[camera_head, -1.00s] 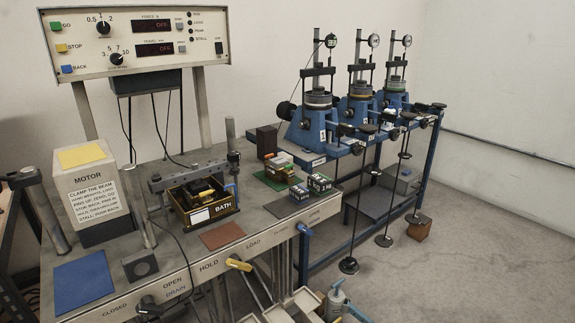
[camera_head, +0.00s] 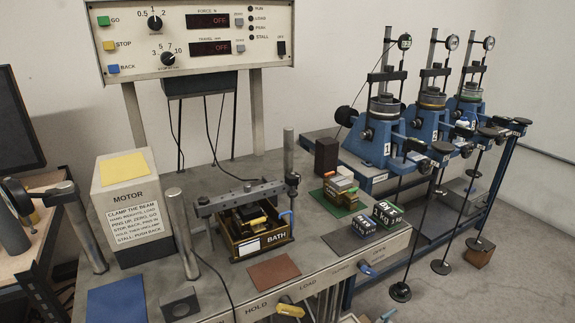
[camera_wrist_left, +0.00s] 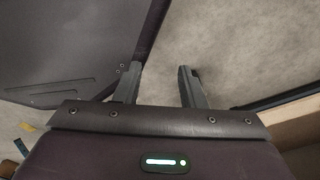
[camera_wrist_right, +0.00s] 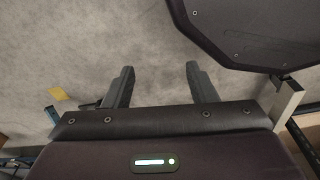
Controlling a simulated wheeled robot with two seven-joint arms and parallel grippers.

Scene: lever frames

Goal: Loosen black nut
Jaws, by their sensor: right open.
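No part can be told for sure as the black nut. My right gripper (camera_wrist_right: 158,68) is open and empty, also above floor. Neither gripper shows in the head view.
The bench carries the motor box (camera_head: 128,205), the bath (camera_head: 258,252) under a grey crossbar, a blue mat (camera_head: 116,300), a brown mat (camera_head: 274,271) and small labelled blocks (camera_head: 365,228). A control panel (camera_head: 190,40) stands behind, its displays reading OFF. Hanging weights (camera_head: 400,292) stand off the right side.

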